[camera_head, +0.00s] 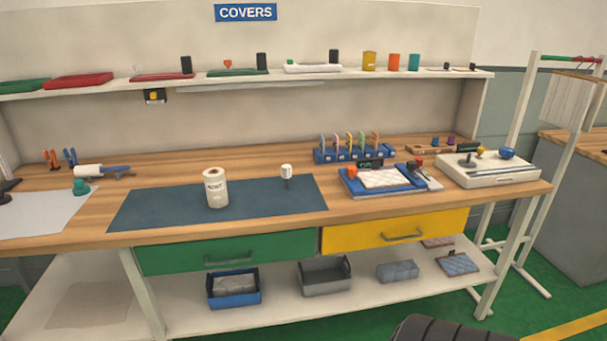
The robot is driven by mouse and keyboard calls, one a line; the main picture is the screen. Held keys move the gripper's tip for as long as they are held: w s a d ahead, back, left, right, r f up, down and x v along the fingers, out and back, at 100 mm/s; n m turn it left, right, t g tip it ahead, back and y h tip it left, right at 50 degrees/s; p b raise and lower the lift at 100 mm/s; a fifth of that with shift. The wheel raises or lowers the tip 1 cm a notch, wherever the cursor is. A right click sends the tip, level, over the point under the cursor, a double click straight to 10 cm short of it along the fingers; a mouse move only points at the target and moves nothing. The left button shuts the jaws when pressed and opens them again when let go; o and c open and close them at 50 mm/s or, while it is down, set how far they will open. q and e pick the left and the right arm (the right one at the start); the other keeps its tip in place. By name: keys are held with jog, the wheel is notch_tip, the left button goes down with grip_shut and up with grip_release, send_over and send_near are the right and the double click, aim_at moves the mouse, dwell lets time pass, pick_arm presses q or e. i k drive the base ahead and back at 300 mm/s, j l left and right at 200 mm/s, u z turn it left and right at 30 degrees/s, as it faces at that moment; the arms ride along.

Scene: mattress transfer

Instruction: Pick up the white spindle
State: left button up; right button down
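A small white piece on a thin dark stem (287,172) stands upright near the right part of the dark blue mat (150,212). It may be the white spindle, but I cannot tell for sure. A larger white cylinder with dark lettering (215,188) stands upright on the same mat, to its left. A white roll with a blue handle (90,171) lies at the left of the bench. Neither of my grippers is in view.
The wooden bench (230,158) has a blue rack (350,155) and a blue tray (350,188) right of the mat, then a white box (460,178). A shelf (200,82) runs above. Green (220,252) and yellow (370,234) drawers are shut. The mat's left part is clear.

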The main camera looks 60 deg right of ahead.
aim_at(286, 169)
jog(key=z, duration=1.65)
jog(key=i+z, duration=0.1)
jog(key=j, duration=0.05)
